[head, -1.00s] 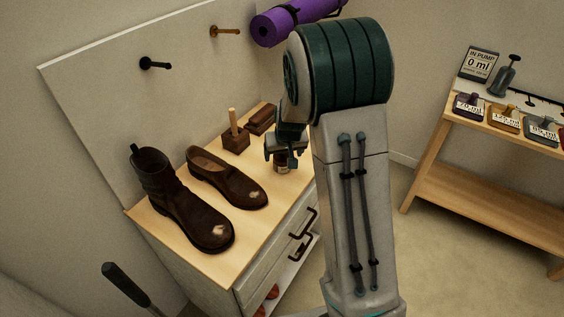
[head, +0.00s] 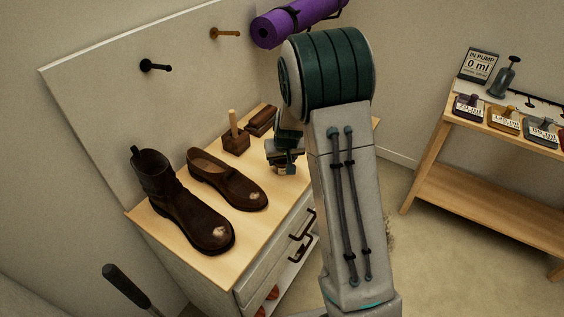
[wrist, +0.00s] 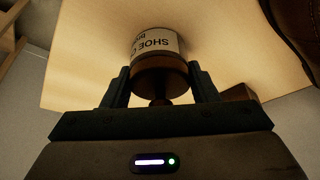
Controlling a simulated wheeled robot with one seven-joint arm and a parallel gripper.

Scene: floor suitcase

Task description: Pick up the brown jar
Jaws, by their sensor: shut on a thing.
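The brown jar (wrist: 156,72) has a pale label reading "SHOE C…" and a brown lid with a knob. In the wrist view it sits between the two fingers of my gripper (wrist: 160,86), which is shut on it. In the head view my gripper (head: 285,164) is low at the right end of the light wooden bench top (head: 215,252), beyond the shoes. There the jar is mostly hidden by my gripper. I cannot tell whether its base still touches the wood.
A brown boot (head: 190,212) and a brown low shoe (head: 228,180) stand left of my gripper. A wooden block with a peg (head: 236,140) and a brush (head: 261,121) lie behind. A rolled purple mat (head: 295,20) hangs above. A shelf (head: 470,190) stands at right.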

